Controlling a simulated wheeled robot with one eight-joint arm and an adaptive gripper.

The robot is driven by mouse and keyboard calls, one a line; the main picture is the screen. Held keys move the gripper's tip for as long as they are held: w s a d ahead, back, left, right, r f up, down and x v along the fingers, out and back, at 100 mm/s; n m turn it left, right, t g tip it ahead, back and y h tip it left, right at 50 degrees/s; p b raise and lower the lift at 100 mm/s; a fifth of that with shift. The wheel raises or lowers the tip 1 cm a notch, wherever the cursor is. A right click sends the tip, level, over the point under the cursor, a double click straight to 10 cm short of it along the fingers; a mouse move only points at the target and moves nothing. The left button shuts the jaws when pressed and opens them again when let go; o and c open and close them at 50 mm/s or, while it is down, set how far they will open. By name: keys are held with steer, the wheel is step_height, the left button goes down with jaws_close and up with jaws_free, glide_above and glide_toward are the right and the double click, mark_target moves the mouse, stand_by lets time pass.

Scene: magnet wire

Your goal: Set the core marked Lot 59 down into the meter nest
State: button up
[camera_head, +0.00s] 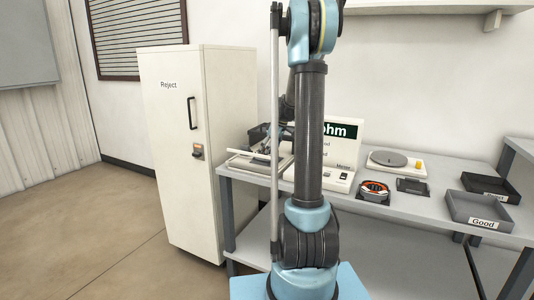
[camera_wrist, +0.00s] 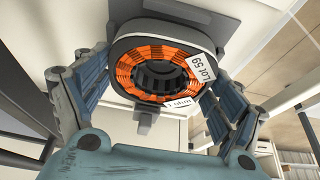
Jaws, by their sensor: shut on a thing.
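The core marked Lot 59 (camera_wrist: 124,70) is a ring of orange windings in a dark rounded housing, with a white "LOT 59" label on its right side. My gripper (camera_wrist: 165,88) is shut on it, one finger on each side in the wrist view. A grey plate shows behind the core there; I cannot tell whether they touch. In the head view my gripper (camera_head: 268,140) is mostly hidden behind my arm, and the held core cannot be made out. The white meter (camera_head: 343,150), with a dark "ohm" sign, stands on the bench behind my arm. Its nest is not clearly visible.
Another orange-wound core (camera_head: 375,188) sits on a dark holder on the bench (camera_head: 410,208). A white device with a grey disc (camera_head: 390,158), a small dark block (camera_head: 412,185), a tray marked Good (camera_head: 460,207) and another dark tray (camera_head: 505,195) stand right. The Reject cabinet (camera_head: 170,140) stands left.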

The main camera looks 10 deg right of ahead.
steer(key=shift+f, duration=0.5)
steer(key=o, duration=1.7)
steer(key=shift+c, duration=0.2)
steer(key=shift+v, duration=2.5)
steer(key=v, duration=1.2)
steer(key=shift+a, duration=0.15)
